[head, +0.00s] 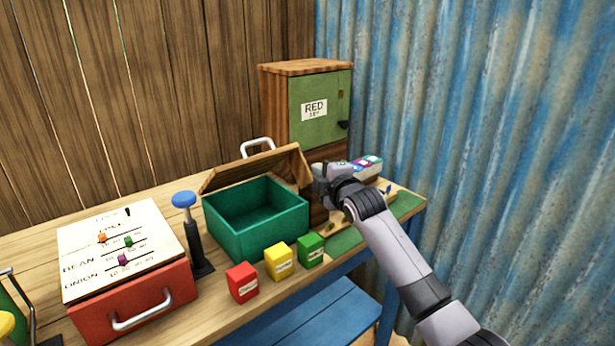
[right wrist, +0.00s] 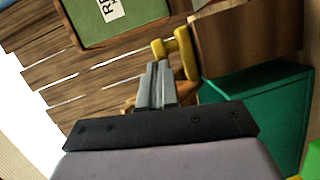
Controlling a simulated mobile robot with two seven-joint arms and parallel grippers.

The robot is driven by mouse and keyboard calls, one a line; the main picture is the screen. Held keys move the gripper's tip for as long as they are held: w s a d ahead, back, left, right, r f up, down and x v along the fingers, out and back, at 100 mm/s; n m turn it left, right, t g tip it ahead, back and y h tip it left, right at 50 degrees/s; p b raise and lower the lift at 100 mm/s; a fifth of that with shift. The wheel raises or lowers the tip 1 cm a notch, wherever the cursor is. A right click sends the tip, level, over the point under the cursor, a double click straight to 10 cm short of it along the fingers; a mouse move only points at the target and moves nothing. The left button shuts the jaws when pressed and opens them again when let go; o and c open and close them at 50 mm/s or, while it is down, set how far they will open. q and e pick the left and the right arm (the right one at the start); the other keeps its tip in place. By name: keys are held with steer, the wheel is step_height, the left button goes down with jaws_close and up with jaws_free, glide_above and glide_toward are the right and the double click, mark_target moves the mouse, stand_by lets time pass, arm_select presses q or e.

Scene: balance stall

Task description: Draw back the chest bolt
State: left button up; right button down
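My right gripper (head: 322,180) reaches in from the right and hangs just right of the raised wooden lid, in front of the cabinet. In the right wrist view its two grey fingers (right wrist: 157,85) are close together, with nothing clear between them. The yellow piece is hidden in the head view. The teal chest (head: 285,222) stands open on the bench. My left gripper is not in view.
A wooden cabinet with a green door (head: 320,100) and black latch (head: 343,125) stands behind. Red (head: 242,283), yellow (head: 279,262) and green (head: 311,250) blocks line the bench front. A blue-knobbed post (head: 185,200) and a red slider box (head: 130,300) stand left.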

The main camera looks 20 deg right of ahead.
steer(key=shift+s+d, duration=0.1)
steer(key=shift+d, duration=0.15)
steer(key=s, duration=0.7)
steer(key=shift+r, duration=0.45)
stand_by(0.4)
